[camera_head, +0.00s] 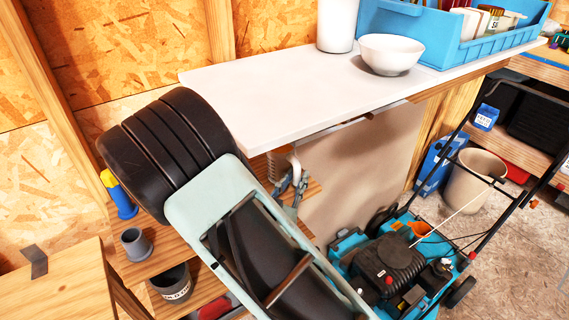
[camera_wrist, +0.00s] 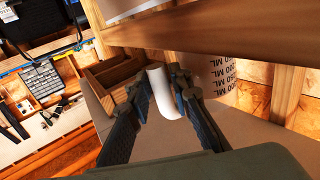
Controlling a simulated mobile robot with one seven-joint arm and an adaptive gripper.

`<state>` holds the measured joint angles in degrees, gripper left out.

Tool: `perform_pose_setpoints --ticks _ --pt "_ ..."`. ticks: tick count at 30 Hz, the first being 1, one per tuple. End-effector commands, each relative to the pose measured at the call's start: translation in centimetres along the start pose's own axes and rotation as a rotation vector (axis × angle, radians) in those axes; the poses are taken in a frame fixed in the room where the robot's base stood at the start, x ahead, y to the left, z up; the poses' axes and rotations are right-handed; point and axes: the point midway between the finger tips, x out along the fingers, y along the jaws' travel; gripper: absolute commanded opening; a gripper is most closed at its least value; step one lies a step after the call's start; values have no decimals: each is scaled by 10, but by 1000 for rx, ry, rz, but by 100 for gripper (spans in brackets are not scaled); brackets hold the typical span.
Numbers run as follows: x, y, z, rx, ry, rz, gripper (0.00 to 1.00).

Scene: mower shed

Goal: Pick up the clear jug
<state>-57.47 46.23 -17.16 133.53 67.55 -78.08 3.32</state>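In the wrist view, my gripper (camera_wrist: 165,92) has its two dark fingers on either side of a curved white piece (camera_wrist: 161,96). The fingers look close to it, but I cannot tell whether they press on it. Right of the right finger, the clear jug (camera_wrist: 222,76) shows mainly by its printed ML marks, with wood visible through it. The white piece may be its handle; I cannot tell for sure. In the head view, my gripper (camera_head: 288,186) is below the white worktop's front edge, and a pale part (camera_head: 282,162) beside it is mostly hidden.
The white worktop (camera_head: 240,90) hangs above my gripper and bears a white bowl (camera_head: 391,54), a white cylinder (camera_head: 337,25) and a blue crate (camera_head: 440,46). A lower wooden shelf holds a grey cup (camera_head: 136,243). A blue mower (camera_head: 385,265) stands to the right.

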Motion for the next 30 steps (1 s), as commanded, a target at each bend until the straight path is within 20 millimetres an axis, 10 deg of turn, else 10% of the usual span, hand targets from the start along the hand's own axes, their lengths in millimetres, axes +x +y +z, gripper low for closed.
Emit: perform_pose_setpoints --ticks 30 --pt "6 0 -1 1 3 0 0"
